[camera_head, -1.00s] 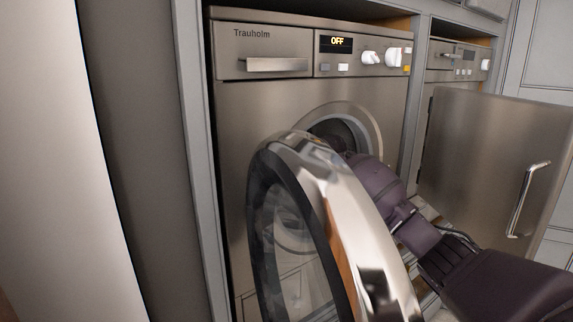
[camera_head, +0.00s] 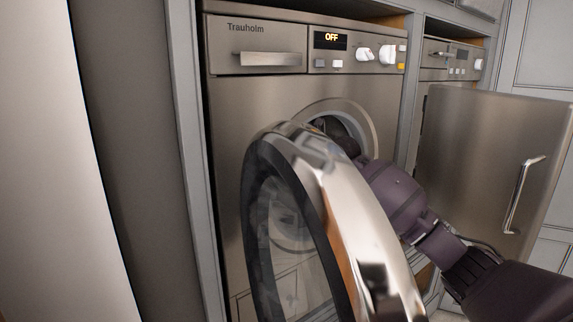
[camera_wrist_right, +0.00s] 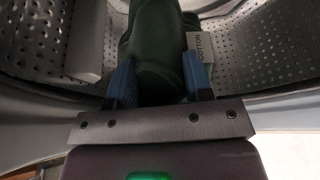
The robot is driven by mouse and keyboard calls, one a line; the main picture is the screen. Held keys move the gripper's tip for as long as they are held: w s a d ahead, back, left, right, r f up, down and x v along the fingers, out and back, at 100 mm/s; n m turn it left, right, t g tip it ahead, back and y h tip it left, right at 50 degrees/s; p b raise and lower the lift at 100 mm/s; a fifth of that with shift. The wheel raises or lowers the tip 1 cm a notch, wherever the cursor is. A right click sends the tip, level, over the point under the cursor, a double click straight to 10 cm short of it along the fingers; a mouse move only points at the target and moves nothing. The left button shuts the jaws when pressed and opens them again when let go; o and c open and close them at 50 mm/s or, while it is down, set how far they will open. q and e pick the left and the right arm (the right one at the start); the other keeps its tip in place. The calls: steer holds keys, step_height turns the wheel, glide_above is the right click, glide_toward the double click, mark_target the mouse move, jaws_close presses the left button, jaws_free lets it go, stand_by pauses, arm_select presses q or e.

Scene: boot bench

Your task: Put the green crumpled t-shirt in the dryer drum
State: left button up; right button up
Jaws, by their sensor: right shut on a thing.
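The green t-shirt (camera_wrist_right: 158,45) shows dark and bunched in the right wrist view, with a pale tag at its right side. My right gripper (camera_wrist_right: 160,82) is shut on it, one blue finger at each side of the cloth. Both are inside the perforated metal drum (camera_wrist_right: 258,50). In the head view my right arm reaches past the open round door into the drum opening (camera_head: 345,122). The gripper and the shirt are hidden there. My left gripper is not in view.
The open round door (camera_head: 340,210) with its chrome rim stands in front of the machine, close to my right arm. A second appliance's steel door (camera_head: 490,170) stands open at the right. The control panel display (camera_head: 331,38) reads OFF.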

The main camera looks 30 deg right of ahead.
steer(key=s+d+b, duration=0.2)
steer(key=s, duration=1.2)
steer(key=s+d+b, duration=0.2)
steer(key=s, duration=1.3)
steer(key=shift+s+r, duration=0.15)
steer(key=shift+s, duration=0.1)
